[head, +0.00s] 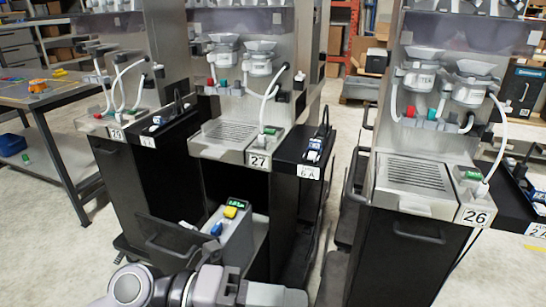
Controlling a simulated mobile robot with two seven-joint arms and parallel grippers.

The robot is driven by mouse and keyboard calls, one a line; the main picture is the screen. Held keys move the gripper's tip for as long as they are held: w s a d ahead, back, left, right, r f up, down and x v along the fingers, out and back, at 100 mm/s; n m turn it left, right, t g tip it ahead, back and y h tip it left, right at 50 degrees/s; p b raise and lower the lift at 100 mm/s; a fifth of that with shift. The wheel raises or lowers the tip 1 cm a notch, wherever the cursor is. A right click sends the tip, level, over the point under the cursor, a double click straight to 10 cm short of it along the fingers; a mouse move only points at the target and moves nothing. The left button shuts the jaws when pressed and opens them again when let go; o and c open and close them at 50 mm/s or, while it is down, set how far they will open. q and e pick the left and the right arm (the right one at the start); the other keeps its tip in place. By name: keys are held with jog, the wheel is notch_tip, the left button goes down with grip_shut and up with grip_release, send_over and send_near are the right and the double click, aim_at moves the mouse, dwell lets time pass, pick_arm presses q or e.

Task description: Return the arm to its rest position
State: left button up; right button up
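A grey and white arm of mine (205,287) lies across the bottom edge of the head view, left of centre. It is in front of the cabinet under the dispenser labelled 27 (232,139). Its links run to the right and are cut off by the frame's bottom edge. No fingertips show, and nothing held can be seen. The other arm does not show. Neither gripper is in view.
An open drawer (165,239) juts out below dispenser 27, close to my arm. A grey box with a green display (234,222) stands beside it. Dispenser 26 (415,182) stands right. A workbench (42,92) stands left. Bare floor lies between bench and dispensers.

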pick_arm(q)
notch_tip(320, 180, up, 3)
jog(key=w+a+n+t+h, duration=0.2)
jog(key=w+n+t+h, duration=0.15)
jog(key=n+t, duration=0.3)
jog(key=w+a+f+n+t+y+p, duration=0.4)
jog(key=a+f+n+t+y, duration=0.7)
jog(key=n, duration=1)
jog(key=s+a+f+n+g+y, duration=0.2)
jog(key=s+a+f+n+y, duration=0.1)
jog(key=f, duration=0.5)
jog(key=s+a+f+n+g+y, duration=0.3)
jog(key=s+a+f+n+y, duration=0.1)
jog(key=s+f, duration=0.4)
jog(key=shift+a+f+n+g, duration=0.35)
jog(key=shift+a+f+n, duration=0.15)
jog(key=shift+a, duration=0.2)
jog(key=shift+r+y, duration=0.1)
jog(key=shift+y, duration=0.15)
